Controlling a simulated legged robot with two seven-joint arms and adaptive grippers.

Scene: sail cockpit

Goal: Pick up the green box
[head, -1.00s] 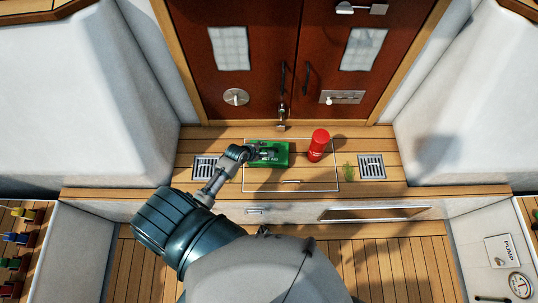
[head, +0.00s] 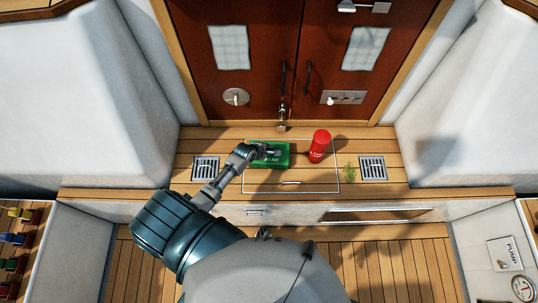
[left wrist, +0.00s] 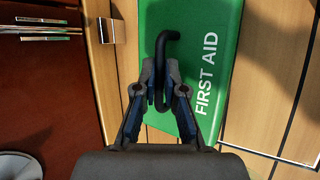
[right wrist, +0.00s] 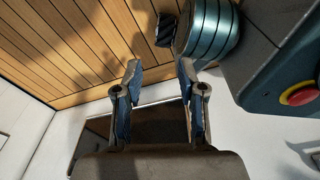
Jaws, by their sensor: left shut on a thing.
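The green box (head: 281,162), marked FIRST AID, lies on the wooden ledge in front of the brown doors. It also shows in the left wrist view (left wrist: 185,25), with a dark bent handle (left wrist: 160,45) over it. My left gripper (head: 262,152) is over the box. In the left wrist view, the fingers of my left gripper (left wrist: 161,75) are closed on the handle, one on each side. The head view shows no clear gap under the box. My right gripper (right wrist: 160,68) is open and empty, visible only in the right wrist view.
A red cylinder (head: 319,146) stands close to the right of the box. Metal grates (head: 205,168) (head: 372,168) are set in the ledge on both sides. The brown doors (head: 265,95) rise behind.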

